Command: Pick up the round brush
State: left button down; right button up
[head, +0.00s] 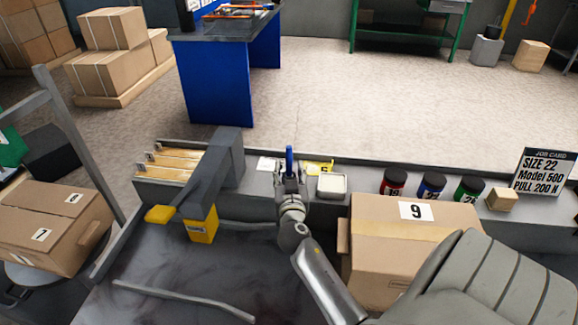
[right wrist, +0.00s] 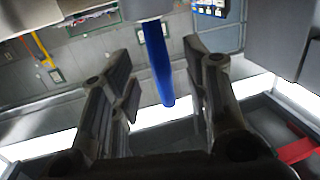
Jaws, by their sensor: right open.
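A blue upright rod (head: 289,158) stands at the far edge of the dark worktop in the head view. It looks like the round brush's handle; its bristles do not show. My right gripper (head: 290,184) is right at it, with the rod rising between its fingers. In the right wrist view the rod (right wrist: 161,72) hangs between two spread fingers, with gaps on both sides. The right gripper is open. My left gripper is not in view.
A cardboard box marked 9 (head: 408,245) stands close right of my right arm. A grey and yellow tool (head: 203,205) is to the left. A white dish (head: 332,186), several coloured jars (head: 432,186) and a job card (head: 543,172) line the back edge.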

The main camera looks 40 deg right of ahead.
aim_at(289, 166)
jog(key=shift+p+x, duration=0.45)
jog(key=shift+x, duration=1.75)
jog(key=shift+c, duration=0.3)
grip_shut()
